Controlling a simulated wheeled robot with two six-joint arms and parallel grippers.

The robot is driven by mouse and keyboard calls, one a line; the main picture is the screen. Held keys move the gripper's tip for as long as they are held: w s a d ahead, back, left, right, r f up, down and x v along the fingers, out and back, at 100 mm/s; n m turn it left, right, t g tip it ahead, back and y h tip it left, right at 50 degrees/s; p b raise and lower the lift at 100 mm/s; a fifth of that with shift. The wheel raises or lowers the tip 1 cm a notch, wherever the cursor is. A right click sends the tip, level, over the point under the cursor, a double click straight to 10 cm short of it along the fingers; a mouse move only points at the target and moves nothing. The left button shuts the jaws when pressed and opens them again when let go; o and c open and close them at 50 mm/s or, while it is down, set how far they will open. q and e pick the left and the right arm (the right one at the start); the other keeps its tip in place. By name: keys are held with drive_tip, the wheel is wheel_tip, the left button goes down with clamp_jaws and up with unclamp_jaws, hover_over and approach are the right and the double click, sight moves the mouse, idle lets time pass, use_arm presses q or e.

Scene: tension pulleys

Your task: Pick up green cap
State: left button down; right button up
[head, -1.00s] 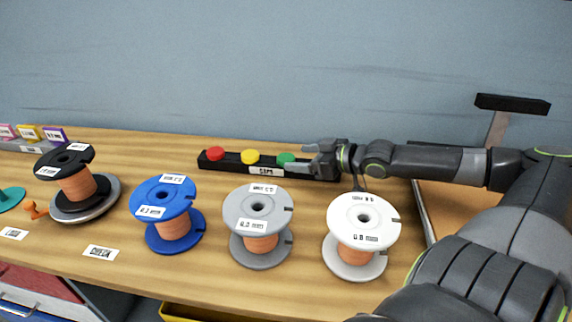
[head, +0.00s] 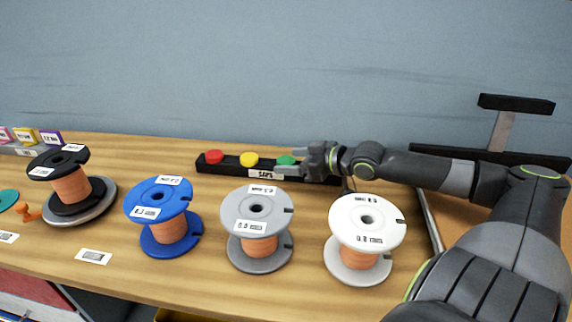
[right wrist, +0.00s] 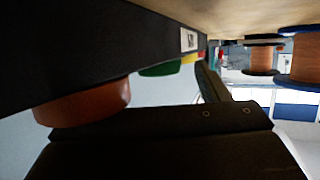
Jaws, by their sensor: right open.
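The green cap (head: 286,160) sits on the black caps rack (head: 232,168), right of the yellow cap (head: 249,159) and the red cap (head: 213,156). My right gripper (head: 288,161) is open at the green cap, with one finger on the far side and one on the near side. I cannot tell whether they touch it. The right wrist view shows the green cap (right wrist: 160,69) partly hidden behind the rack's edge, and an orange-brown cap (right wrist: 85,104) much closer. My left gripper is not in view.
White (head: 366,222), grey (head: 256,212) and blue (head: 160,198) wire spools stand in front of the rack. A black-topped spool (head: 72,190) stands at the left. The blue-grey wall is close behind the rack. Bare wood lies between the rack and spools.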

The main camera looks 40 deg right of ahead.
sight(294, 163)
drive_tip(key=c, duration=1.1)
drive_tip(key=shift+o, duration=0.2)
drive_tip(key=shift+r, duration=0.2)
